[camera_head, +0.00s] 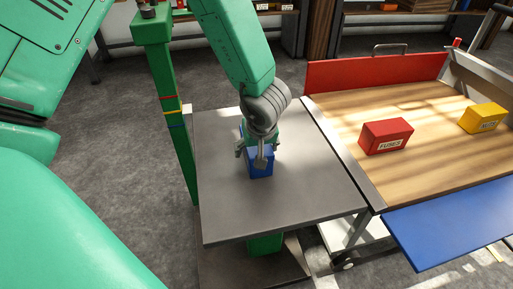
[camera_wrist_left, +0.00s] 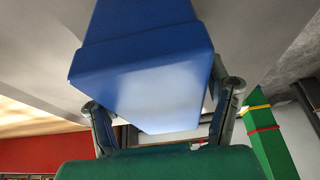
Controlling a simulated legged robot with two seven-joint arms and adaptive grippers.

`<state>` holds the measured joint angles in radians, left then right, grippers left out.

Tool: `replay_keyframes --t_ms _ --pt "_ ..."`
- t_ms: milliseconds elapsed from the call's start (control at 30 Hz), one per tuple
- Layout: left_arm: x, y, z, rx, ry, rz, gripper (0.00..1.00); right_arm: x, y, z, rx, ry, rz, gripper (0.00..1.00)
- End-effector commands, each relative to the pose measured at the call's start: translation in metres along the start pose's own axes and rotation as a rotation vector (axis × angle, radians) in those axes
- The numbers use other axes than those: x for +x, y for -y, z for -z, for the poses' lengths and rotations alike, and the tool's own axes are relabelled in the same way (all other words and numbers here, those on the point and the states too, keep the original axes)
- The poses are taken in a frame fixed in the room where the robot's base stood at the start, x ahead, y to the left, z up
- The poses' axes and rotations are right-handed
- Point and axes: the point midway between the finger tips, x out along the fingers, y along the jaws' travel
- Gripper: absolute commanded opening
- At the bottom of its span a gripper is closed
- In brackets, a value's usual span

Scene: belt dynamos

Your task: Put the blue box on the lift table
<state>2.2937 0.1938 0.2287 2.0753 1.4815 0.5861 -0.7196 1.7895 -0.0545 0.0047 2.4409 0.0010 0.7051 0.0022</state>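The blue box (camera_head: 261,169) is at the middle of the grey top of the lift table (camera_head: 311,205). I cannot tell whether its underside touches the top. My left gripper (camera_head: 258,152) comes down over the box from above, with its fingers at the box's sides. In the left wrist view the blue box (camera_wrist_left: 150,70) fills the space between the two fingers of the gripper (camera_wrist_left: 163,100). The fingers meet its edges, and their tips are partly hidden by it. My right gripper is not in view.
A trolley (camera_head: 425,180) with a wooden deck stands to the right, carrying a red box (camera_head: 386,136) and a yellow box (camera_head: 483,118). Its red end panel (camera_head: 375,72) stands up. A green post (camera_head: 168,95) with coloured bands rises at the table's left. The table top around the box is clear.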

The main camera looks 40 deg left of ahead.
Motion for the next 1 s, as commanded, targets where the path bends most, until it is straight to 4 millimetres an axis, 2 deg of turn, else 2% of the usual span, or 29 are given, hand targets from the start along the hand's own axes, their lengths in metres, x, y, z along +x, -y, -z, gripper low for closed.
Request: replay_keyframes --t_ms 167,267,367,700,833,1000 --pt "-0.001 0.000 0.001 0.000 0.000 0.000 0.72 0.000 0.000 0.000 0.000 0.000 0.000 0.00" --pt "-0.009 0.000 0.001 0.000 0.000 -0.001 0.72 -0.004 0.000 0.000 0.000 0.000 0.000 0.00" --pt "-0.025 0.000 0.002 0.001 0.000 -0.002 0.72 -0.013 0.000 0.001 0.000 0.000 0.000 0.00" --pt "-0.097 0.000 0.003 0.000 -0.001 -0.002 0.72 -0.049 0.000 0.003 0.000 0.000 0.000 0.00" --pt "-0.113 -0.001 0.002 0.000 0.000 -0.001 0.72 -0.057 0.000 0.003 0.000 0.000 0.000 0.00" --pt "-0.121 0.000 0.001 0.001 0.000 0.001 0.72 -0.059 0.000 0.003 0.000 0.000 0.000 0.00"
